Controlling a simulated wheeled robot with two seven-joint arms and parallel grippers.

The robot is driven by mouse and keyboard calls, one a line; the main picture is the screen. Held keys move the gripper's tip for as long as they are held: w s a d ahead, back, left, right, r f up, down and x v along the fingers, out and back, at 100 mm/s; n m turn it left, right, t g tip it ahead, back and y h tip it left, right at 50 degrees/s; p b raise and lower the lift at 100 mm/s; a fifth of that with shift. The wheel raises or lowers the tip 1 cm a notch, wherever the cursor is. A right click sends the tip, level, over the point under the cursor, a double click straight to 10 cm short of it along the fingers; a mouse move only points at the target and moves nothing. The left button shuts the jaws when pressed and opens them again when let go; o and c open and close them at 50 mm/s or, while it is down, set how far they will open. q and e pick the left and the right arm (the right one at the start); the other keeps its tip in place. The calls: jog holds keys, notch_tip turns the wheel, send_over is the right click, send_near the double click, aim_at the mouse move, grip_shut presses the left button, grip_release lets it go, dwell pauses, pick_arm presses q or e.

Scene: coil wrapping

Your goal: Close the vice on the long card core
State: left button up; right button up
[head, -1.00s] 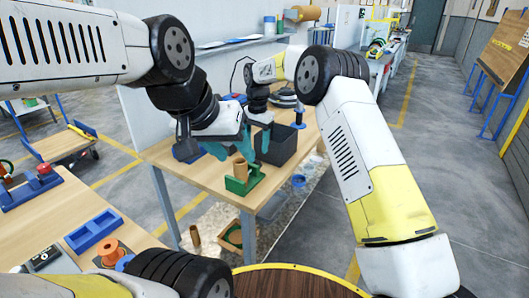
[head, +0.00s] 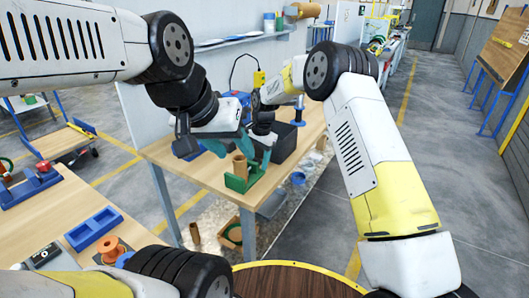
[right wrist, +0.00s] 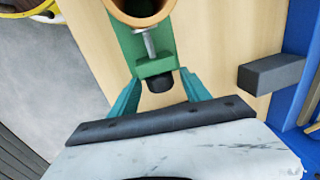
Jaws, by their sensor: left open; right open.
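The green vice (head: 243,181) stands on the wooden bench near its front edge. The brown card core (head: 240,166) stands upright in it. In the right wrist view the core's open round end (right wrist: 140,8) shows at the top, with the vice's screw (right wrist: 150,44) and dark end knob (right wrist: 160,81) below it. My right gripper (right wrist: 160,84) is open, its teal fingers on either side of the knob; contact cannot be told. My left gripper (head: 228,147) is open just behind the core, partly hidden by it.
A dark open box (head: 283,140) stands on the bench just right of the vice. A blue-flanged spool (head: 298,112) stands behind it. A second bench at the left holds a blue tray (head: 93,229) and a copper-coloured spool (head: 110,247).

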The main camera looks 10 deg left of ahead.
grip_shut()
jog(key=shift+w+a+g+h, duration=0.1)
jog(key=shift+a+g+h, duration=0.2)
jog(key=shift+h, duration=0.5)
jog(key=shift+g+h, duration=0.5)
jog(key=shift+h, duration=0.5)
grip_release()
jog(key=shift+r, duration=0.1)
